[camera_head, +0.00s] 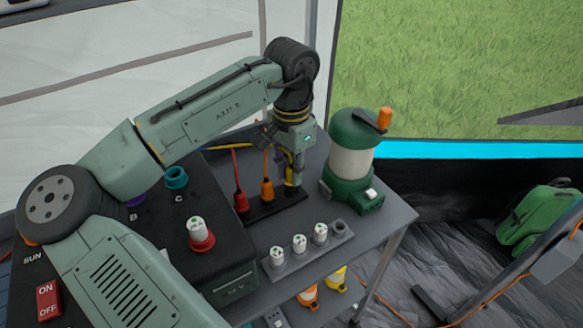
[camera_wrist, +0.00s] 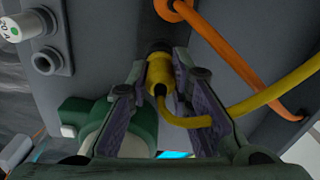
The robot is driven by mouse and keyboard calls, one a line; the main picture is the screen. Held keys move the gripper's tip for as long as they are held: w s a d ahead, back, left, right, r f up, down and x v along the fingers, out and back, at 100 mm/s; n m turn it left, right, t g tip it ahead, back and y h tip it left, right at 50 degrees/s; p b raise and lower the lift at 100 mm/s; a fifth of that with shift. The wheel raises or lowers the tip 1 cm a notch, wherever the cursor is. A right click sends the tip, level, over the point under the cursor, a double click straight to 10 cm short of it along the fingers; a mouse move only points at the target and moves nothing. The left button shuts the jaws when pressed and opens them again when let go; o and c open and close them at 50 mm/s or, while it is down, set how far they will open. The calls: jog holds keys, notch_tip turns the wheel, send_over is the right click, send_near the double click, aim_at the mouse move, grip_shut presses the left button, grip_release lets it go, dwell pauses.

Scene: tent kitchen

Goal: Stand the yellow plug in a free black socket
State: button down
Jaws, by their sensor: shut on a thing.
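My gripper (camera_head: 290,182) points down over the right end of the black socket strip (camera_head: 255,213). It is shut on the yellow plug (camera_head: 289,174), which also shows between the fingers in the wrist view (camera_wrist: 158,76). The plug's tip is at a round dark socket (camera_wrist: 158,47); I cannot tell whether it is seated or just above. Its yellow cord (camera_wrist: 262,100) runs off to the right in the wrist view. A red plug (camera_head: 240,201) and an orange plug (camera_head: 267,189) stand in the strip to the left.
A green lantern (camera_head: 352,160) stands close right of my gripper. A grey holder (camera_head: 306,254) with white fuses and one empty hole lies in front. A black power box (camera_head: 225,265) is at left. Orange and yellow items (camera_head: 335,277) sit on the lower shelf.

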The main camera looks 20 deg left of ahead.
jog(key=shift+f, duration=0.4)
jog(key=c, duration=1.4)
grip_release()
jog(key=shift+o, duration=0.2)
jog(key=shift+r, duration=0.1)
notch_tip(320, 180, up, 12)
jog(key=shift+f, duration=0.1)
